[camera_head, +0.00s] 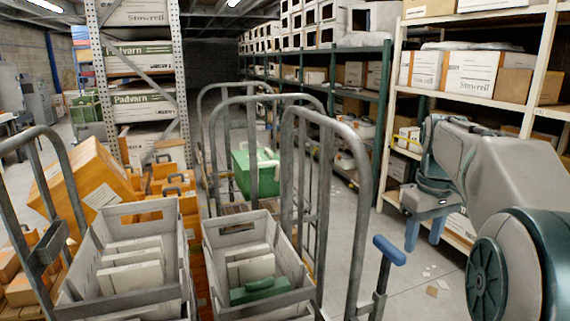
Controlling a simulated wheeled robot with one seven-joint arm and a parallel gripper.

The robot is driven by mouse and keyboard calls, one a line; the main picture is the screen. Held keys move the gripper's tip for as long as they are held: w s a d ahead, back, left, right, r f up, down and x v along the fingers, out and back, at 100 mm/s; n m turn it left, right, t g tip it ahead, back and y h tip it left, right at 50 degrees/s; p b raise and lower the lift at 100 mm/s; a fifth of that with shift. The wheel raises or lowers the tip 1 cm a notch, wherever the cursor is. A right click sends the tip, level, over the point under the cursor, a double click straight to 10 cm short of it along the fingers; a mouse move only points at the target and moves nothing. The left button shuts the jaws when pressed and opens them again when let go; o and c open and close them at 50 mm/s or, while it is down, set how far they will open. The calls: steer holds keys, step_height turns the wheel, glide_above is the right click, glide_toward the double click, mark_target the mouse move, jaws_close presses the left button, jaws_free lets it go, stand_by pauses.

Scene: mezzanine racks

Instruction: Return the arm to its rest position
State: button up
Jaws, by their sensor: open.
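My arm comes in from the right edge, bent, with its forearm reaching out and down over the aisle. My gripper (423,246) hangs from it with two blue fingers pointing down. The fingers are apart and nothing shows between them. It is over the floor in front of the right-hand rack, right of the trolleys, and appears to touch nothing.
Two grey crates (72,298) (210,262) hold white boxes; the right one also holds a green item (252,291). Tubular trolley rails (360,200) stand mid-view. A blue-topped lever (389,250) is left of my gripper. Loaded racks (396,105) line the right; scraps (432,291) litter the floor.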

steer(key=s+a+f+m+t, duration=0.1)
steer(key=s+a+f, duration=0.5)
steer(key=s, duration=0.3)
steer(key=s+a+f+m+t, duration=0.1)
steer(key=s+a+f+m, duration=0.1)
steer(key=s+a+f, duration=0.5)
steer(key=shift+s+f+t, duration=0.25)
steer(key=shift+s+t, duration=0.15)
steer(key=shift+s, duration=0.6)
